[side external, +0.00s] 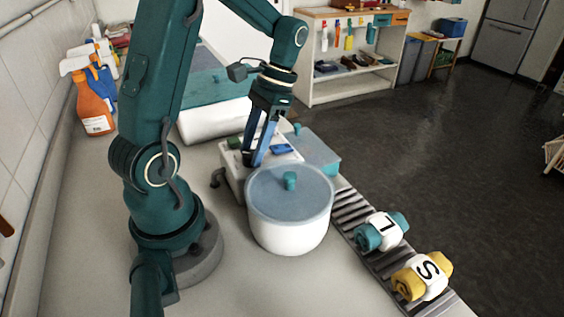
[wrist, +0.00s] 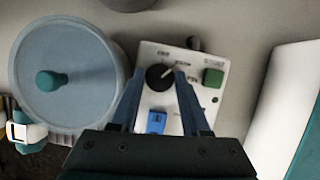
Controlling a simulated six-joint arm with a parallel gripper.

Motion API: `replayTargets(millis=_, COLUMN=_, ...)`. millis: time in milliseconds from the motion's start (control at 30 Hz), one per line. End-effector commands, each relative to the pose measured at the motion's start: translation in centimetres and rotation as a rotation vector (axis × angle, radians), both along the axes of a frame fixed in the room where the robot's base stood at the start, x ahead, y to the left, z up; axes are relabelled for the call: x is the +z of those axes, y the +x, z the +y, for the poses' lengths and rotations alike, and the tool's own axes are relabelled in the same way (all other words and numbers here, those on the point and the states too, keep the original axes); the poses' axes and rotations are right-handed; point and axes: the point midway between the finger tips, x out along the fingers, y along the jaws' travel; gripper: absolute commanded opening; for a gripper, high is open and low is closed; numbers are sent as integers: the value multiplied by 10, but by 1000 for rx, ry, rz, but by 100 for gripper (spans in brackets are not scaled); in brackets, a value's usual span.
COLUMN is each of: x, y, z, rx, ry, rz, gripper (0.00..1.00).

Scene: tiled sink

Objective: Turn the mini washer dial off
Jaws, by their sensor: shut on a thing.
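The mini washer is a small white box with a control panel; it shows in the side external view (side external: 232,172) behind the pot, and in the wrist view (wrist: 150,53). Its round black dial (wrist: 159,77) has a pale pointer line toward the upper right, with small labels around it too blurred to read. My gripper, pointing down over the panel (side external: 256,160), has its blue fingertips on either side of the dial in the wrist view (wrist: 158,73) and is shut on it. In the side external view the fingers hide the dial.
A green button (wrist: 213,77) and a blue switch (wrist: 156,122) are on the panel. A white pot with a blue-grey lid (side external: 290,205) stands close beside the washer. A teal-lidded container (side external: 316,150) is behind. Rolled cloths (side external: 382,232) lie on a ribbed strip.

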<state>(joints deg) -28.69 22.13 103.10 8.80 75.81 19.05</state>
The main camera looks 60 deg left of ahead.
Motion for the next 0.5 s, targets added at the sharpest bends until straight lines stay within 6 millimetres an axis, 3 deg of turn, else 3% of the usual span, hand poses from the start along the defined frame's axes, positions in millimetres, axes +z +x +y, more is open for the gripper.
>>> replayTargets(millis=500, x=0, y=-1, z=2, rx=330, ry=-1, rz=0, gripper=0)
